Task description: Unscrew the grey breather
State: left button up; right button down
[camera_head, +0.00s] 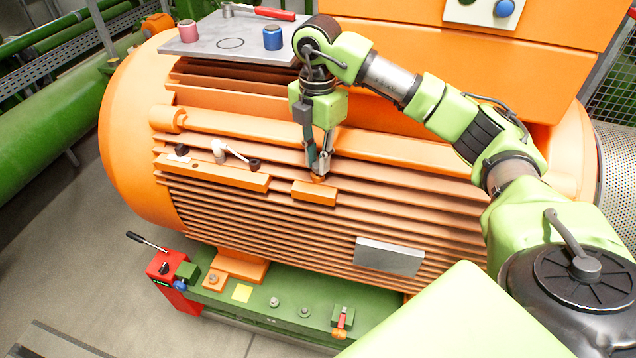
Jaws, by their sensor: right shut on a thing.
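My right gripper (319,169) points down over a small orange block (314,192) on the ribbed side of the large orange case (130,120). It is shut on a small orange-brown fitting (318,179) on top of that block. The fingers hide most of this fitting. Further left, a longer orange ledge (212,173) carries a small grey upright piece (219,151), which looks like the grey breather. A white lever (236,153) with a dark end is beside it. My left gripper is not in view.
A grey plate (205,48) on top of the case holds a pink jar (188,31), a blue jar (272,37) and a red-handled tool (275,13). Below are a green base (320,318) and a red box with a lever (165,272). Floor is clear at left.

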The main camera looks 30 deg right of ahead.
jog(key=n, duration=0.3)
jog(key=shift+f, duration=0.1)
jog(key=c, duration=2.5)
grip_release()
jog(key=shift+n, duration=0.9)
grip_shut()
jog(key=shift+r, duration=0.25)
jog(key=shift+r+p, duration=1.4)
jog(key=shift+r, duration=0.7)
jog(key=shift+f, duration=0.1)
